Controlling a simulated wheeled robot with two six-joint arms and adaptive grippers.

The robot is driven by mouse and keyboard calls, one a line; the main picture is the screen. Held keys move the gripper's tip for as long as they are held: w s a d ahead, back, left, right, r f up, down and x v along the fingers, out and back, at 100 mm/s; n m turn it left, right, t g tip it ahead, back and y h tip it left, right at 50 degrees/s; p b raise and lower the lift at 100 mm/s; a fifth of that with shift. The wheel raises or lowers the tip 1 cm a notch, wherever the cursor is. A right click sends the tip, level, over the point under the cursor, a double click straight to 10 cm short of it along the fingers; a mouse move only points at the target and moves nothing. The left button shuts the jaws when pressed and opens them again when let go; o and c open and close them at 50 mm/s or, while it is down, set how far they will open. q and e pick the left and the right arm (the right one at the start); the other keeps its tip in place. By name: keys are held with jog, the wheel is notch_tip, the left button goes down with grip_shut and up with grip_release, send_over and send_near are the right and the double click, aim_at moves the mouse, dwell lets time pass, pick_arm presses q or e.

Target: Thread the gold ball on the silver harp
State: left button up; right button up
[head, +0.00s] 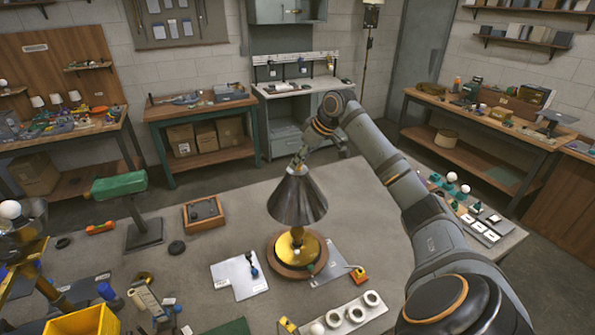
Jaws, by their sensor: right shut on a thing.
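My right gripper (299,163) reaches in from the right and points down at the top of the grey metal lampshade (297,196). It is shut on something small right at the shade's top. This is most likely the gold ball, but it is too small and covered to make out. The silver harp is not visible; the shade hides the space inside it. The shade sits over a gold lamp base (297,247) on a round wooden disc (279,262). The lamp stands upright on the grey table. My left gripper is not in view.
A green-topped stand (120,187) and a wooden tray (203,214) stand left of the lamp. A white plate (239,278) lies in front, near a white block with round sockets (349,316). A yellow bin (84,322) is at the front left. Bare table (235,190) lies behind the lamp.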

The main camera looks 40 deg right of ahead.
jog(key=o, duration=0.5)
jog(key=shift+c, duration=0.2)
jog(key=shift+f, duration=0.1)
grip_shut()
jog(key=shift+s+a+f, duration=0.1)
jog(key=shift+f, duration=0.1)
